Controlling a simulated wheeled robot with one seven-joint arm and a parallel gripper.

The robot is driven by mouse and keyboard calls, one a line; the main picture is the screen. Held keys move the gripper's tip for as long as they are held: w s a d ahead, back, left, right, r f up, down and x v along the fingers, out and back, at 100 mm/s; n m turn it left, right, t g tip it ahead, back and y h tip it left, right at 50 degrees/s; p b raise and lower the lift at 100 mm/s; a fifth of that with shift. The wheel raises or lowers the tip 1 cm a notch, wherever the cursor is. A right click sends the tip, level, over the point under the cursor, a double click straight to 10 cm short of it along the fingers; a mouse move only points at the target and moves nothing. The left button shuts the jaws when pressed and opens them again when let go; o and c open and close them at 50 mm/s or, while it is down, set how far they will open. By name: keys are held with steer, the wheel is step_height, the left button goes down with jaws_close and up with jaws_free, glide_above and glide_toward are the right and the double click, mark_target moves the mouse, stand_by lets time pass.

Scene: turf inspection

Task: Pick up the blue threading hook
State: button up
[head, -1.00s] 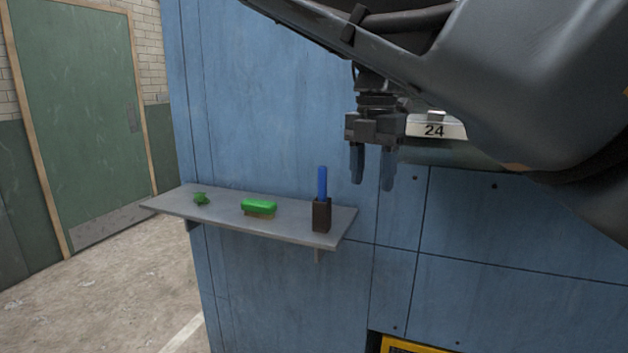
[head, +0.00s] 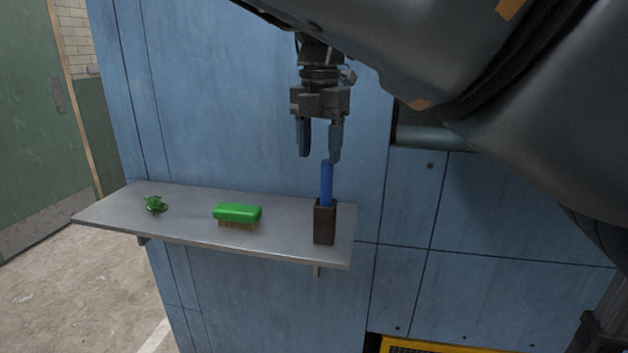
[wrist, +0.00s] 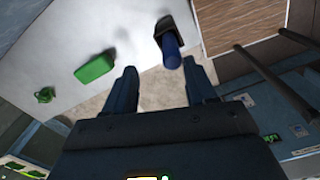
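The blue threading hook (head: 327,182) stands upright in a dark square holder (head: 325,224) near the right end of a grey wall shelf. Only its blue upper part shows; the rest is hidden inside the holder. My gripper (head: 319,156) is open and empty. It points down just above the hook's top in the head view, its fingers slightly left of it. In the wrist view the hook (wrist: 171,52) and holder (wrist: 172,24) appear ahead of my gripper (wrist: 163,76), nearer the right finger. The hook is not between the fingers.
The grey shelf (head: 185,226) also carries a green brush (head: 237,214) at its middle and a small green tangled item (head: 155,204) at its left. A blue panelled wall (head: 240,90) stands directly behind. The shelf is clear between these items.

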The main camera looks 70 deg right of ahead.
mark_target(326, 177)
step_height(326, 177, down, 6)
steer(key=p, duration=0.1)
steer(key=shift+d+p, duration=0.3)
steer(key=shift+s, duration=0.1)
steer(key=shift+c, duration=0.3)
